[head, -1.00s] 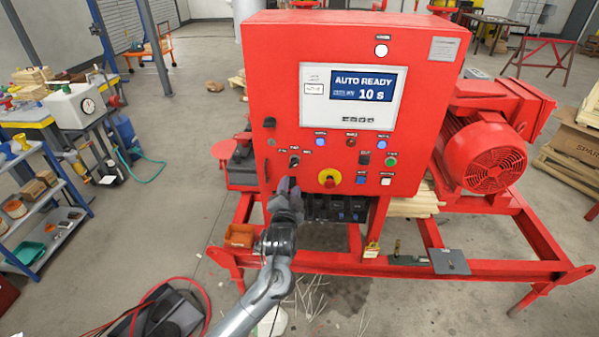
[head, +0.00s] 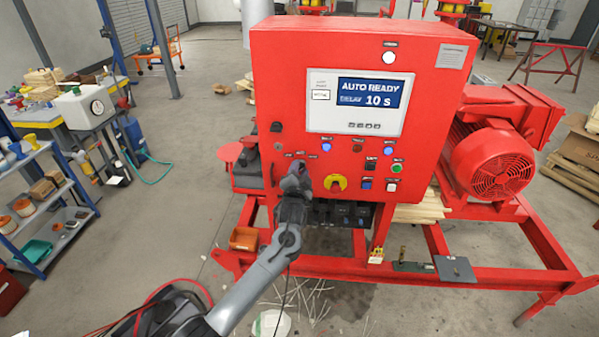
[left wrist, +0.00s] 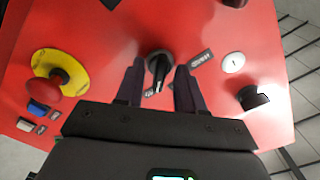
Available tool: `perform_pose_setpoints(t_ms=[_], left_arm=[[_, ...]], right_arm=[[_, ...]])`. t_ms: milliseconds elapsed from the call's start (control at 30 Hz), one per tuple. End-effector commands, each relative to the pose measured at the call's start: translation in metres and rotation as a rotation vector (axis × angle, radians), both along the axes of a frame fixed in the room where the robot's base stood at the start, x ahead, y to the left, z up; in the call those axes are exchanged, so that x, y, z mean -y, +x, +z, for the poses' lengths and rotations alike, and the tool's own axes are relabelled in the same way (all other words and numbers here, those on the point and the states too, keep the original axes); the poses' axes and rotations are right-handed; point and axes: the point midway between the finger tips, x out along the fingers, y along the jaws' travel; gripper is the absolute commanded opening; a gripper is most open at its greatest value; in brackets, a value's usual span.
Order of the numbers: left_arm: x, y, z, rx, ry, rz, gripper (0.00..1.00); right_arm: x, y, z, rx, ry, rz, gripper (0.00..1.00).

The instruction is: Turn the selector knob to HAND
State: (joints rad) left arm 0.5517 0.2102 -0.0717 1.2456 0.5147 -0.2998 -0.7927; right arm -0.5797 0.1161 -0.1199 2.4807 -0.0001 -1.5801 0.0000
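The black selector knob (left wrist: 157,68) shows in the left wrist view on the red panel, with small labels around it that are too blurred to read surely. A pale mark on the knob is on its lower side in this view. My left gripper (left wrist: 156,84) is open, with one dark finger on each side of the knob and a gap to each; I see no contact. In the head view my left gripper (head: 296,172) covers the knob, and only its labels (head: 300,154) show above. My right gripper is in neither view.
A red emergency stop on a yellow ring (head: 335,182) sits close right of my gripper. Lamps and buttons (head: 397,168) are farther right, under the screen (head: 360,101) reading AUTO READY, 10 s.

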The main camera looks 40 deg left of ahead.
Motion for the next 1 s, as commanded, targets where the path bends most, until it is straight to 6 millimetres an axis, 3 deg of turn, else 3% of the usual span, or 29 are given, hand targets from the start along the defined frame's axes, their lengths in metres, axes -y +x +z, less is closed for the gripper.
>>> perform_pose_setpoints(t_ms=[200, 433, 1000], left_arm=[[-0.0001, 0.0, -0.0001, 0.0, 0.0, 0.0, 0.36], [-0.0001, 0.0, -0.0001, 0.0, 0.0, 0.0, 0.01], [0.0002, -0.0001, -0.0003, 0.083, -0.137, 0.001, 0.0]], right_arm=[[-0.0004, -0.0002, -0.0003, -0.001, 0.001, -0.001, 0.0], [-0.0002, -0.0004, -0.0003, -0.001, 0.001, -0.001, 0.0], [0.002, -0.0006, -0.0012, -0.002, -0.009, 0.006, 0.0]])
